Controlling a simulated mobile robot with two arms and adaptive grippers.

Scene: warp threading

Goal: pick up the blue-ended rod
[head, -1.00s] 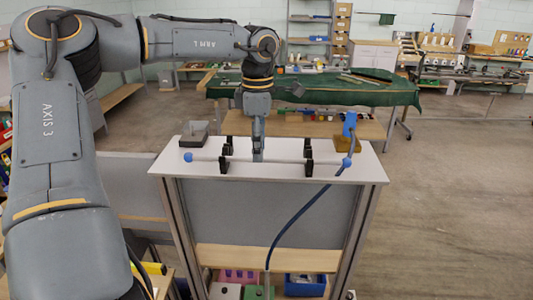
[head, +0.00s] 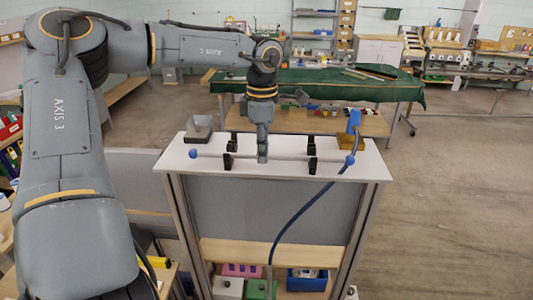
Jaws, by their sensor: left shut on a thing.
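The blue-ended rod (head: 285,157) is a thin grey bar with a blue ball at each end. It lies crosswise at the front of the white tabletop (head: 190,170), at the black holders (head: 228,161). My left gripper (head: 262,158) points straight down and is shut on the rod near its middle. I cannot tell whether the rod still touches the holders. My right gripper is not in view.
A grey tray (head: 198,128) stands at the tabletop's back left. A blue upright piece (head: 353,121) and a yellow block (head: 351,143) stand at the back right. A dark blue cord (head: 300,212) hangs down the front near the rod's right end. A green-covered table (head: 330,86) is behind.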

